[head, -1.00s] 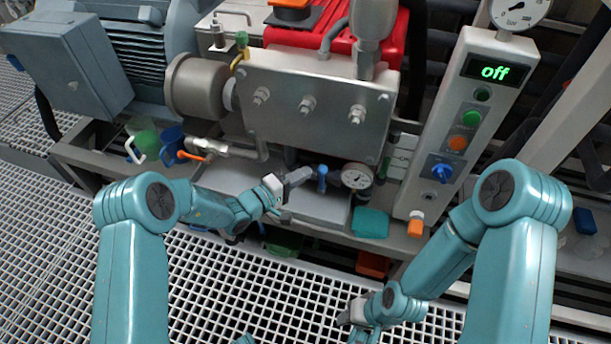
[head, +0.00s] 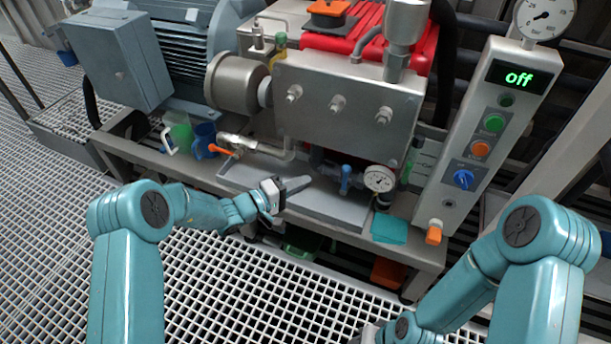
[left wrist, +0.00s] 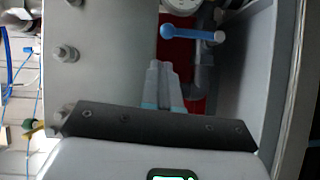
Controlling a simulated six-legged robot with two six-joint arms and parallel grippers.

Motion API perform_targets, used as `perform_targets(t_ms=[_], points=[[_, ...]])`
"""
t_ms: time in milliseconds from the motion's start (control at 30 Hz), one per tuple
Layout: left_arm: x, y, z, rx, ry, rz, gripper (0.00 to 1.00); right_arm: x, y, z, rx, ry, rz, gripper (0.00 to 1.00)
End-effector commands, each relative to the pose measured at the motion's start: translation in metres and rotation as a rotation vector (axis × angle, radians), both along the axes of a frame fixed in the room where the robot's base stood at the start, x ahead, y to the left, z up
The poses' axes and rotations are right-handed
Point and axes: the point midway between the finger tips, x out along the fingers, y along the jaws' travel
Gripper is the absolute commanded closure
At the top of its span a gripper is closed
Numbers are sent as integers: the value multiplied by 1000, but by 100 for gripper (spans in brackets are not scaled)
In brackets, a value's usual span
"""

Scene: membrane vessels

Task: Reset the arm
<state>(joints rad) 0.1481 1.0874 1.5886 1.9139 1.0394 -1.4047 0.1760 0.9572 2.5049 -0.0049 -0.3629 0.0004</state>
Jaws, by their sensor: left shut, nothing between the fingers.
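My left arm comes in from the left in the head view. Its gripper (head: 298,185) is shut and empty above the grey tray-like ledge in front of the pump, left of a blue-handled valve (head: 345,178). In the left wrist view the two fingers of my left gripper (left wrist: 160,78) lie together with nothing between them, below and left of the blue valve lever (left wrist: 190,34). My right arm is bent at the lower right. Its gripper (head: 368,334) is at the bottom edge, mostly cut off, so its jaws cannot be read.
The pump's steel block (head: 345,105) stands behind my left gripper. A pressure gauge (head: 379,179) is right of the blue valve. The control panel (head: 470,150) reads "off". Open grating is in front.

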Motion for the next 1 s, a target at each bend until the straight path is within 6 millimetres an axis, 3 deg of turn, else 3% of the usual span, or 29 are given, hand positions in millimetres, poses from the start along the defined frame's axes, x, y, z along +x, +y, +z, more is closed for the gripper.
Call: perform_targets(t_ms=[233, 333, 467, 533, 700, 800, 1000], points=[[-2, -2, -4, 8, 17, -12, 100, 0, 0, 0, 0, 0, 0, 57], [-25, -10, -27, 56, 118, -78, 100, 0, 0, 0, 0, 0, 0, 57], [-97, -20, -85, 215, 374, -233, 100, 0, 0, 0, 0, 0, 0, 57], [-148, -15, -117, 343, 523, -314, 100, 0, 0, 0, 0, 0, 0, 57], [-263, 28, -174, 721, 761, -435, 100, 0, 0, 0, 0, 0, 0, 57], [-302, 53, -187, 894, 776, -444, 100, 0, 0, 0, 0, 0, 0, 57], [-335, 73, -188, 1053, 669, -412, 100, 0, 0, 0, 0, 0, 0, 57]])
